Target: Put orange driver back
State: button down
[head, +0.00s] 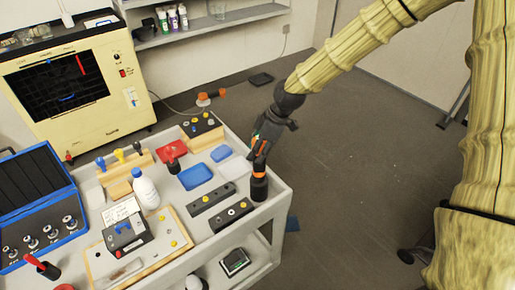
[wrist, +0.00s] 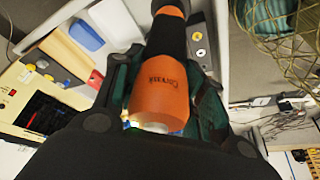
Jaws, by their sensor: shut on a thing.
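My gripper (head: 266,143) hangs over the right end of the workbench, pointing down. It is shut on the orange driver (head: 259,174), which has an orange body and a black end. In the wrist view the driver's orange body (wrist: 163,97) sits between the two dark fingers, with its black end pointing away toward the bench. In the head view the driver is roughly upright at the bench's right edge. I cannot tell whether its lower end touches the bench. Two dark blocks with holes or knobs (head: 212,198) (head: 231,215) lie just left of it.
The bench (head: 283,190) also holds a blue tray (head: 195,177), a white bottle (head: 146,188), a wooden rack with coloured handles (head: 127,168) and a wooden board (head: 170,257). A blue case (head: 78,205) stands at left. A cream machine (head: 60,125) is behind.

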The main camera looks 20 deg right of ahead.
jog(key=shift+f, duration=0.15)
jog(key=c, duration=0.8)
grip_release()
jog(key=shift+o, duration=0.2)
jog(key=v, duration=1.2)
jog(key=shift+d, duration=0.1)
